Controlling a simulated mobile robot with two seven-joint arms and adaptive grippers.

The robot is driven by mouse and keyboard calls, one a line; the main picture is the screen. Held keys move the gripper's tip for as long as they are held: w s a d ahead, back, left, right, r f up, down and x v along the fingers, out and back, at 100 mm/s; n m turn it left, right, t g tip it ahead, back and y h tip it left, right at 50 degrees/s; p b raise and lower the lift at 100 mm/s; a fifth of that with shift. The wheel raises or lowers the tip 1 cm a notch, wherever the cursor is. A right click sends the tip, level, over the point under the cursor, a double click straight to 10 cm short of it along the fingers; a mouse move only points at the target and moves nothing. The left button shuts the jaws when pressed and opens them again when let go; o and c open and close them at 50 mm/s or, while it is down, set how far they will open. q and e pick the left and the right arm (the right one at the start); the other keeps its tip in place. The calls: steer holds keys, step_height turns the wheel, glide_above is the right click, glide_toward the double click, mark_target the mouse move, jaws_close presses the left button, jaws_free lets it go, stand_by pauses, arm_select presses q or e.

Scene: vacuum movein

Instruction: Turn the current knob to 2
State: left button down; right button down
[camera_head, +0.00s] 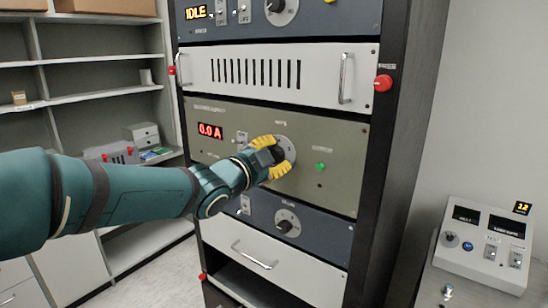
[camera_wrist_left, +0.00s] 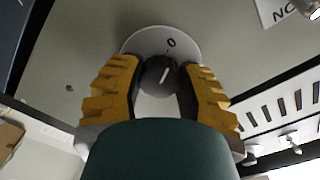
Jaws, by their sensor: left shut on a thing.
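The current knob (camera_wrist_left: 158,73) is a dark round knob with a pale pointer line, on a white dial disc. In the left wrist view a "0" shows on the dial, and the pointer line points close to it. My left gripper (camera_wrist_left: 157,85) has yellow ridged fingers on either side of the knob and is shut on it. In the head view the left gripper (camera_head: 276,158) is at the dial (camera_head: 288,144) on the olive-green panel (camera_head: 335,135) and mostly hides the knob. The red display (camera_head: 210,131) on this panel reads 0.0 A. My right gripper is not in view.
A white vented panel with metal handles (camera_head: 345,78) is above, with a red knob (camera_head: 383,83) at its right. Below is a dark panel with another knob (camera_head: 285,226). A green button (camera_head: 320,166) is right of the dial. A white console (camera_head: 485,245) stands at right.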

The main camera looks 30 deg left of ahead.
arm_select(q)
steer(key=m+b, duration=0.4)
steer(key=b, duration=0.1)
steer(key=shift+f, duration=0.15)
steer(key=shift+m+b, duration=0.5)
steer(key=m+b, duration=0.2)
steer(key=m, duration=0.2)
steer(key=shift+b, duration=0.35)
steer(key=shift+m+b, duration=0.45)
steer(key=shift+m, duration=0.75)
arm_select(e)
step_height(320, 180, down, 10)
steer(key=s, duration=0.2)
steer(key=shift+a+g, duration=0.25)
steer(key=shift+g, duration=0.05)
arm_select(q)
steer(key=c, duration=0.5)
jaws_free()
